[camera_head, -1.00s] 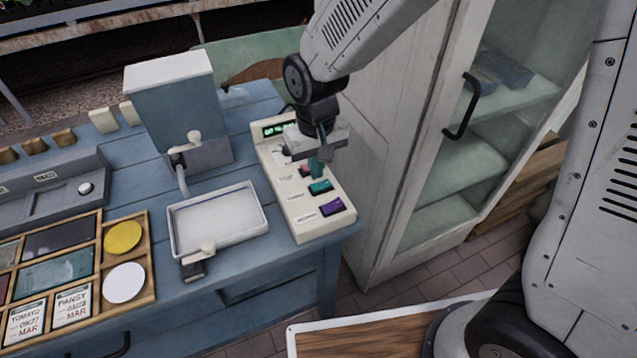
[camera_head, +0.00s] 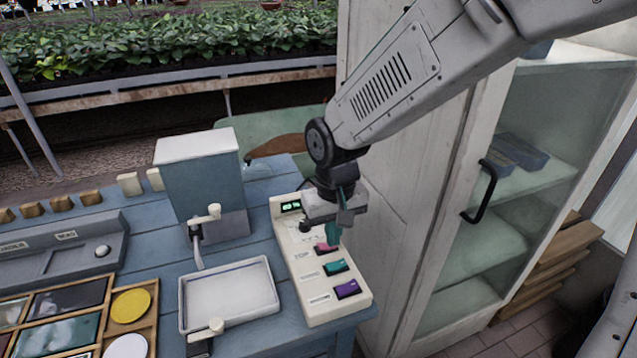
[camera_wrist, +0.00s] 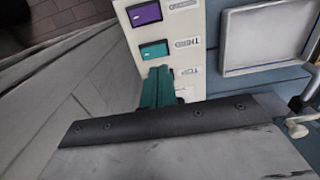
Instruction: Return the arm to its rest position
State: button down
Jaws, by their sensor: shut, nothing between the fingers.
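My gripper (camera_head: 333,234) is over the white button panel (camera_head: 308,265) at the right end of the blue table, with its teal fingers together and nothing in them. The fingers point down beside the pink button (camera_head: 326,247), partly covering it; I cannot tell if they touch it. The teal button (camera_head: 336,267) and purple button (camera_head: 347,289) lie nearer the front. In the wrist view the shut fingers (camera_wrist: 158,88) show below the teal button (camera_wrist: 154,50) and the purple button (camera_wrist: 145,14); the pink button is hidden there.
A white cabinet (camera_head: 402,185) with a glass door and black handle (camera_head: 483,192) stands close right of the panel. A white tray (camera_head: 228,293) and a grey-blue box (camera_head: 201,175) are to the left. Wooden compartments (camera_head: 152,340) hold a yellow disc. Planting beds lie behind.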

jog(key=s+d+r+m, duration=0.1)
jog(key=s+d+r, duration=0.6)
jog(key=s+d, duration=0.2)
jog(key=s+d+r+m+t, duration=0.1)
jog(key=s+d+r+m, duration=0.1)
jog(key=s+d+r, duration=0.5)
jog(key=s+d, duration=0.3)
jog(key=d, duration=0.1)
jog(key=shift+s, duration=0.2)
